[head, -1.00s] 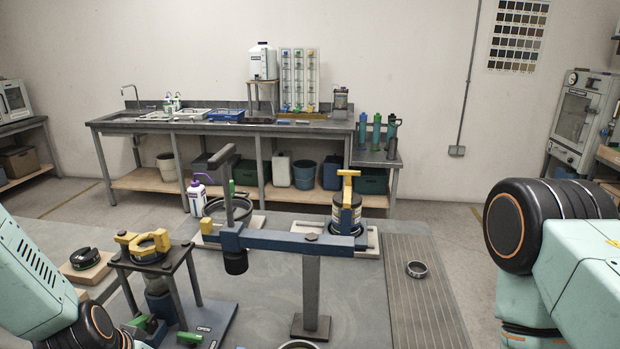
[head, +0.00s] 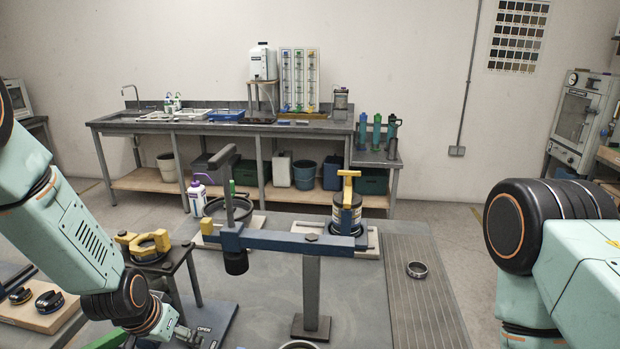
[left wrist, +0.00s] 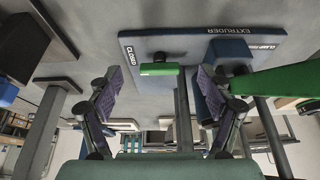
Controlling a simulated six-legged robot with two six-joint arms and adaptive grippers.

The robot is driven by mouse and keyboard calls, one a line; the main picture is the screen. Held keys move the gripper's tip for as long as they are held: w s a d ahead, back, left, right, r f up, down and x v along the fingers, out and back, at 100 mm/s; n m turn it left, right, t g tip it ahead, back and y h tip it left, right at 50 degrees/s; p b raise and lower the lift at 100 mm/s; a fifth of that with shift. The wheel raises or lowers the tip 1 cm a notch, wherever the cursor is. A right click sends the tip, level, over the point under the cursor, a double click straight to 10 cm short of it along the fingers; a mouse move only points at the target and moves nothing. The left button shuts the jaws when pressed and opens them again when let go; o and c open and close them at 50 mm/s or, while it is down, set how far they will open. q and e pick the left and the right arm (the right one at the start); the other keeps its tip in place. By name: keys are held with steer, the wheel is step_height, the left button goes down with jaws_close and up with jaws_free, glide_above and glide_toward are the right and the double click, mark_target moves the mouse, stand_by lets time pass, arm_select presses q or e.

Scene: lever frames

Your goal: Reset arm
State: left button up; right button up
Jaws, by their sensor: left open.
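My left arm comes in from the left in the head view, and my left gripper (head: 186,335) is low in the picture, beside the extruder stand (head: 165,262) with its yellow clamp ring (head: 150,243). In the left wrist view, my left gripper (left wrist: 158,95) is open, with its purple-padded fingers wide apart. A green lever handle (left wrist: 158,69) shows between the fingertips, with gaps on both sides and nothing gripped. It stands by a blue base plate (left wrist: 190,42) labelled EXTRUDER, near the word CLOSED. A second green bar (left wrist: 288,80) lies at the right. My right gripper is out of view.
A post with a blue crossarm (head: 290,241) stands right of the stand. Behind it is a yellow-handled canister (head: 347,212). A wooden board with black parts (head: 38,312) is at lower left.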

arm_select(q)
steer(key=shift+w+d, duration=0.25)
steer(key=shift+w, duration=0.7)
steer(key=shift+w+f, duration=0.25)
steer(key=shift+w, duration=0.05)
steer(key=shift+w+f, duration=0.1)
steer(key=shift+f, duration=0.25)
steer(key=shift+x, duration=0.9)
steer(key=shift+w+f+b, duration=0.1)
steer(key=shift+f+b, duration=0.1)
steer(key=shift+b, duration=0.6)
steer(key=b, duration=0.2)
steer(key=shift+d+r+n+b, duration=0.1)
steer(key=shift+n+b, duration=0.25)
steer(key=shift+n, duration=0.05)
steer(key=shift+n+y+b, duration=0.3)
steer(key=shift+b, duration=0.95)
steer(key=shift+r+b, duration=0.1)
steer(key=shift+b, duration=0.45)
